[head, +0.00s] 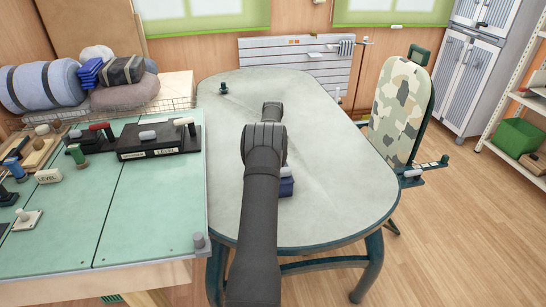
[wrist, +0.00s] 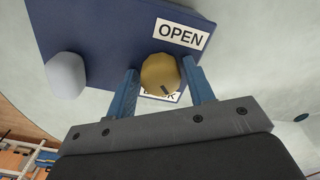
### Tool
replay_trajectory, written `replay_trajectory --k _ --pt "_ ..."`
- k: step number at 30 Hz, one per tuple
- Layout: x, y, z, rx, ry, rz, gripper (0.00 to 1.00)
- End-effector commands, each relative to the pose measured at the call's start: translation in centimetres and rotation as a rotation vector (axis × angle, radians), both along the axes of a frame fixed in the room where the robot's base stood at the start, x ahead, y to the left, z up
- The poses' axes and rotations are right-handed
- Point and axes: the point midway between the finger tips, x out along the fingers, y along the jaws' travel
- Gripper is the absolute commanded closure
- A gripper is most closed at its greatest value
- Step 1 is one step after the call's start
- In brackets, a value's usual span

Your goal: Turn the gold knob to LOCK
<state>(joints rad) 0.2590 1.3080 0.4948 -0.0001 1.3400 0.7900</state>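The gold knob (wrist: 159,73) shows in the wrist view on a dark blue box (wrist: 105,38). A dark mark on the knob points toward the lower right. An OPEN label (wrist: 181,34) is on the box above the knob, and another label (wrist: 160,97), partly hidden behind the knob, shows only its last letters. My gripper (wrist: 163,82) has its two blue fingers on either side of the knob, apart from each other. I cannot tell whether they touch it. In the head view the blue box (head: 287,187) is mostly hidden behind my arm.
A pale grey knob (wrist: 66,75) sits on the same box, left of the gold one. The box stands on a pale table (head: 340,165) with free room around it. A green bench (head: 150,215) with lever panels is at the left, and a camouflage-covered board (head: 402,110) is at the right.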

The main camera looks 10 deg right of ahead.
Motion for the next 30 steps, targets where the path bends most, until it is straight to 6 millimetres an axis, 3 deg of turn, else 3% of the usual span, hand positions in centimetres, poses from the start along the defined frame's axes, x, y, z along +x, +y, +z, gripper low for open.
replay_trajectory --k 11,30 --pt "0.0 0.1 0.4 0.001 -0.001 0.002 0.48" --pt "0.0 0.0 5.0 0.000 -0.001 0.002 0.48"
